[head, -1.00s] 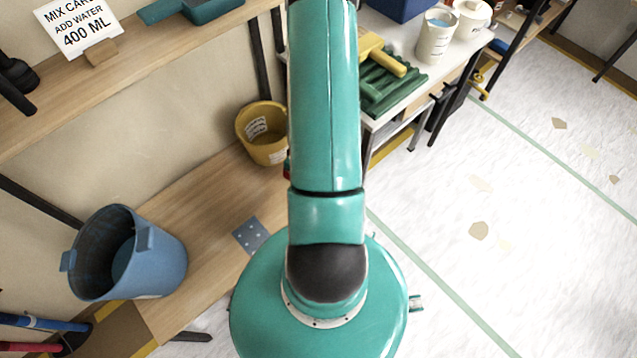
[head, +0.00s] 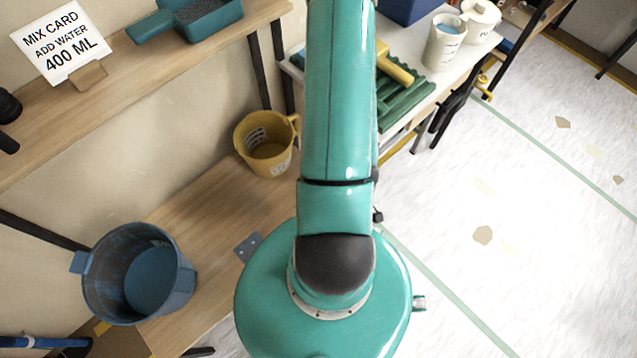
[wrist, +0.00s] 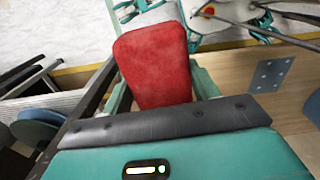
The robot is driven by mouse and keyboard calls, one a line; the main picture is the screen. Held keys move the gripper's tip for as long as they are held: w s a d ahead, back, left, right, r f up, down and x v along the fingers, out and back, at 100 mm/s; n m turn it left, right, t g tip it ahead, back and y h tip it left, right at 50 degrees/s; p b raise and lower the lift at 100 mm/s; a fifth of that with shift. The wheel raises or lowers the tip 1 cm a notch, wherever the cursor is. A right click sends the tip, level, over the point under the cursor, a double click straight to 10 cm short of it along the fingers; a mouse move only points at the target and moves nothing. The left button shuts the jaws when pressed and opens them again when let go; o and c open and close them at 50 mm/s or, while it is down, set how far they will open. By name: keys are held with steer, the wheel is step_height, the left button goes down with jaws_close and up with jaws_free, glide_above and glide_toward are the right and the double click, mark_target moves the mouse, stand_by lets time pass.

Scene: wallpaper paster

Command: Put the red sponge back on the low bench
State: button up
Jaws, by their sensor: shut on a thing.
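The red sponge (wrist: 155,65) fills the upper middle of the wrist view, upright in the picture. My gripper (wrist: 160,85) is shut on it, with a teal finger on each side. The low bench (head: 210,210) is the pale wooden board along the wall in the head view; its wood (wrist: 235,70) also shows behind and right of the sponge in the wrist view. I cannot tell whether the sponge touches the bench. In the head view my arm hides both gripper and sponge.
A blue bucket (head: 100,285) and a yellow measuring jug (head: 250,135) stand on the bench. A grey plate with holes (head: 247,246) lies near its front edge. A shelf (head: 120,85) runs above. A table with a green ribbed tray (head: 400,105) is beyond. Bench wood between bucket and jug is bare.

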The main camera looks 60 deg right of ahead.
steer(key=w+f, duration=0.2)
steer(key=w, duration=0.2)
steer(key=w+f, duration=0.3)
steer(key=w, duration=0.1)
steer(key=w+d+f, duration=0.1)
steer(key=w+f, duration=0.2)
steer(key=w, duration=0.1)
steer(key=shift+w, duration=0.1)
steer(key=shift+w+d+f, duration=0.1)
steer(key=shift+w+f, duration=0.35)
steer(key=shift+f, duration=0.1)
steer(key=shift+w+d+f, duration=0.1)
steer(key=shift+w+f, duration=0.1)
steer(key=shift+f, duration=0.7)
steer(key=shift+w+f, duration=0.2)
steer(key=shift+f, duration=0.65)
steer(key=o, duration=1)
steer(key=shift+f, duration=0.1)
steer(key=r, duration=1.3)
steer(key=shift+w+a+r, duration=0.2)
steer(key=shift+a+r, duration=0.05)
steer(key=shift+r, duration=0.05)
